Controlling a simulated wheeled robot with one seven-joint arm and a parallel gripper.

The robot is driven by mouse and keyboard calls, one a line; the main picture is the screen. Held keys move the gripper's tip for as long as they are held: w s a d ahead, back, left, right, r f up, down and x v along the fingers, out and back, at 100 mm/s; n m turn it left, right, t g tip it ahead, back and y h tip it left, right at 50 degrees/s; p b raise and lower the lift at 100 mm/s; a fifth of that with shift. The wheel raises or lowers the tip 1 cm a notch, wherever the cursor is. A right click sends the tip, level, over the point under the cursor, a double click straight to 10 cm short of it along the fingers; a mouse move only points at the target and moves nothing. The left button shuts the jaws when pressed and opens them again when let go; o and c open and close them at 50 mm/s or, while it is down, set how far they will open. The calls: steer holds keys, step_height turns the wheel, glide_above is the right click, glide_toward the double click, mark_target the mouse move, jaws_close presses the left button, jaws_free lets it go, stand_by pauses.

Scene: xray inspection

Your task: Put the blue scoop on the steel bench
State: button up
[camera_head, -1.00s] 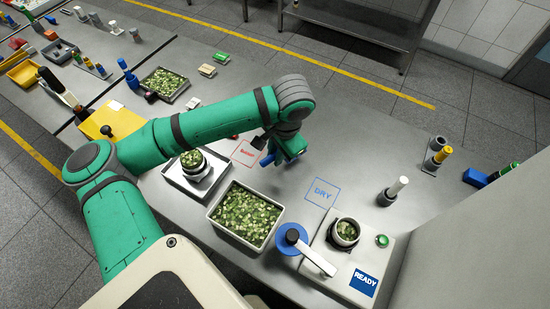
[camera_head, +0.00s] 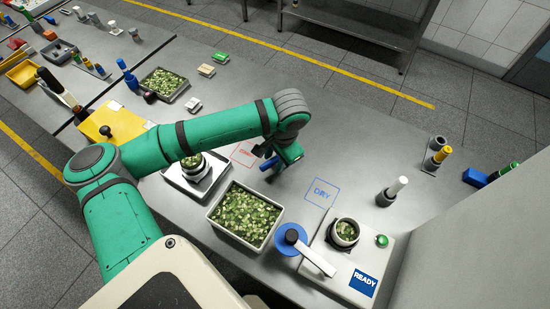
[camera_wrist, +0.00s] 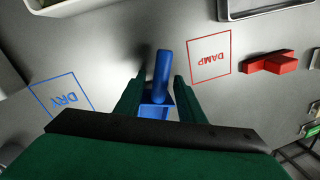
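The blue scoop (camera_wrist: 162,72) shows in the wrist view between the two green fingers of my gripper (camera_wrist: 161,84), its handle pointing away from the camera. Narrow gaps show between the handle and both fingers, so the gripper looks open around it. A small blue part of the scoop (camera_head: 268,163) shows in the head view just left of my gripper (camera_head: 277,164). The rest is hidden by the gripper. The scoop is at the grey steel bench (camera_head: 370,140), between the DAMP and DRY squares; exact contact with the top is hard to see.
A tray of green pieces (camera_head: 211,217) stands in front of the gripper, and a scale with a bowl (camera_head: 172,170) stands left. The white READY instrument (camera_head: 335,281) is at the right front. A red block (camera_wrist: 272,62) lies beyond the DAMP square. Bare bench lies to the right.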

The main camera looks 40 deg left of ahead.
steer(key=shift+s, duration=0.2)
step_height(320, 180, up, 12)
steer(key=d, duration=0.2)
steer(key=shift+w+r, duration=0.15)
steer(key=shift+w, duration=0.1)
stand_by(0.7)
